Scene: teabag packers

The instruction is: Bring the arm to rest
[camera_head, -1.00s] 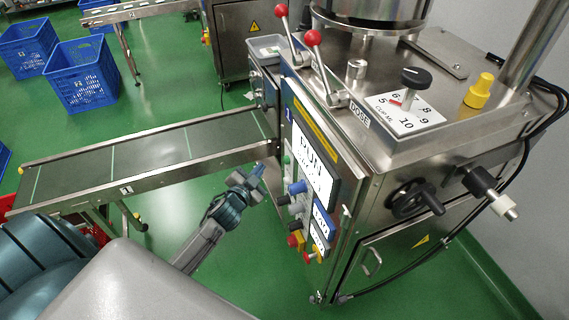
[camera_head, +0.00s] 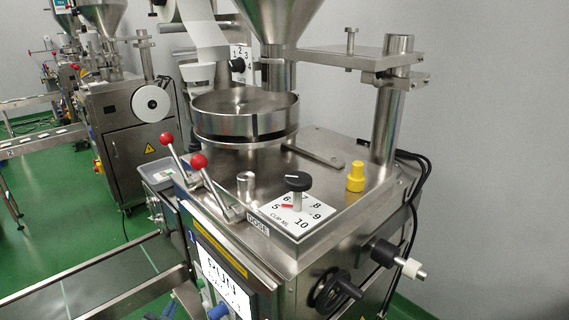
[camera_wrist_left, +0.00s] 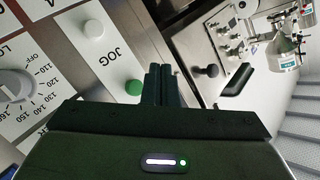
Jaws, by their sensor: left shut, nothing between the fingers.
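My left gripper (camera_wrist_left: 161,84) is shut and empty in the left wrist view, its two dark fingers together. Its fingertips are close to a control panel (camera_wrist_left: 62,60) with a green button (camera_wrist_left: 134,88) by the word JOG, a white button (camera_wrist_left: 93,28) and a grey dial (camera_wrist_left: 14,86). I cannot tell if they touch the panel. In the head view only a bit of the left gripper (camera_head: 168,309) shows at the bottom edge, by the machine's front panel (camera_head: 222,280). My right gripper is not in view.
The steel packing machine (camera_head: 240,222) fills the middle, with two red-knobbed levers (camera_head: 199,162), a black dose knob (camera_head: 298,181), a yellow knob (camera_head: 356,177) and a black handwheel (camera_head: 335,291). A conveyor (camera_head: 100,285) runs off to the left. Green floor (camera_head: 60,215) lies open behind it.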

